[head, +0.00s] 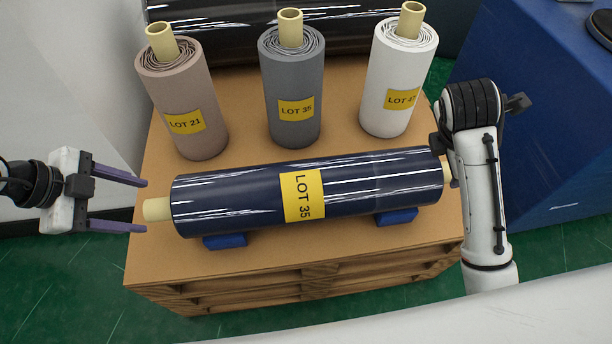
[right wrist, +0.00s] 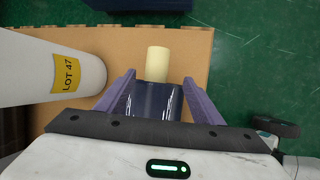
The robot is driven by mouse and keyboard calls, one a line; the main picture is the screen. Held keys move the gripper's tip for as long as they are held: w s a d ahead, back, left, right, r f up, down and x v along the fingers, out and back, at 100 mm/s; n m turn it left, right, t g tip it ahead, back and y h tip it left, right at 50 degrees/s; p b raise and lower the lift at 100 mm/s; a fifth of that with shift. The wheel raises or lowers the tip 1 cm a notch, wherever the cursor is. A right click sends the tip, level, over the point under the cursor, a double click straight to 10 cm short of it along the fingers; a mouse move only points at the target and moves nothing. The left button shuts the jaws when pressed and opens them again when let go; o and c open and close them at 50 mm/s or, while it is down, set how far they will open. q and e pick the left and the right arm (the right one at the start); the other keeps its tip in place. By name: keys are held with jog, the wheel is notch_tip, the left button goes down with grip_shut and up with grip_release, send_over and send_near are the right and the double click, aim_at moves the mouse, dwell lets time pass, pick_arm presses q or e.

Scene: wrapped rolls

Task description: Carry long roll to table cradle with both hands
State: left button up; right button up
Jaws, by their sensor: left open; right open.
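The long roll (head: 350,187) is dark navy with a yellow LOT 35 label and a pale core at each end. It lies across two blue blocks (head: 224,241) on a wooden pallet (head: 330,248). My open left gripper (head: 146,207) is at the roll's left core end, its purple fingers on either side of the tip. My right arm is over the roll's right end and hides its own fingers in the head view. In the right wrist view, my open right gripper (right wrist: 160,84) has one finger on each side of the navy end and pale core (right wrist: 157,63).
Three wrapped rolls stand upright behind: brown LOT 21 (head: 184,100), grey LOT 35 (head: 292,85) and white LOT 47 (head: 398,75). The white one is near my right gripper. A blue box-like structure (head: 550,120) stands at right. Green floor (head: 70,265) lies around the pallet.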

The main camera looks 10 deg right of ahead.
aim_at(156, 207)
pick_arm(q)
jog(key=shift+w+a+f, duration=0.1)
jog(key=shift+w+a, duration=0.45)
pick_arm(e)
jog(key=shift+w+r, duration=0.1)
jog(key=shift+w, duration=0.4)
pick_arm(q)
jog(key=shift+s, duration=0.15)
pick_arm(e)
jog(key=shift+s, duration=0.15)
pick_arm(q)
jog(key=shift+d+f, duration=0.25)
jog(key=shift+f, duration=0.05)
jog(key=x, duration=0.9)
jog(key=shift+f, duration=0.25)
pick_arm(e)
jog(key=x, duration=1.2)
pick_arm(q)
grip_shut()
pick_arm(e)
grip_shut()
